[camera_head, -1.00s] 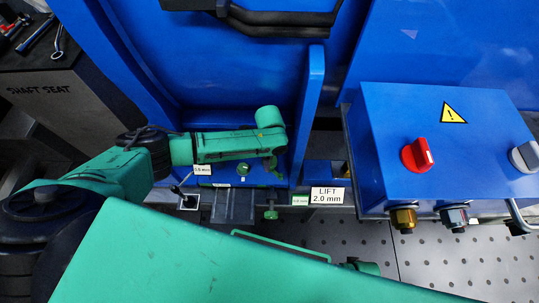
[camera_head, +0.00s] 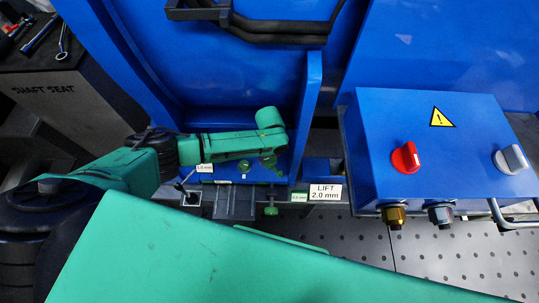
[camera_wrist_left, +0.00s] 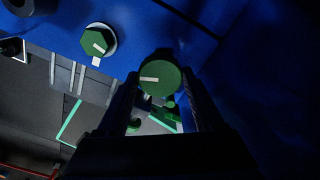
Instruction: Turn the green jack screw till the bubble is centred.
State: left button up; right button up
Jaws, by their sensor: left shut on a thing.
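My left gripper (camera_head: 268,160) comes in from the left at the foot of the blue machine. In the left wrist view its two dark fingers stand either side of a round green screw head (camera_wrist_left: 160,77) with a white mark, and they are shut on it. A second green screw, hexagonal with a white mark, stands free beside it in the head view (camera_head: 244,166) and in the wrist view (camera_wrist_left: 98,42). A green knob (camera_head: 271,211) hangs lower down. I cannot make out a bubble. My right gripper is not in view.
A small tag (camera_head: 204,169) seems to read 1.0 mm. A sign (camera_head: 325,192) reads LIFT 2.0 mm. A blue box (camera_head: 435,155) with a red knob (camera_head: 405,157) stands right. The perforated grey plate (camera_head: 440,255) is largely clear. Tools lie on a dark bench (camera_head: 50,85).

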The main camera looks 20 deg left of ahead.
pick_arm(q)
jog(key=shift+s+f, duration=0.1)
dwell(0.3)
jog(key=o, duration=1.4)
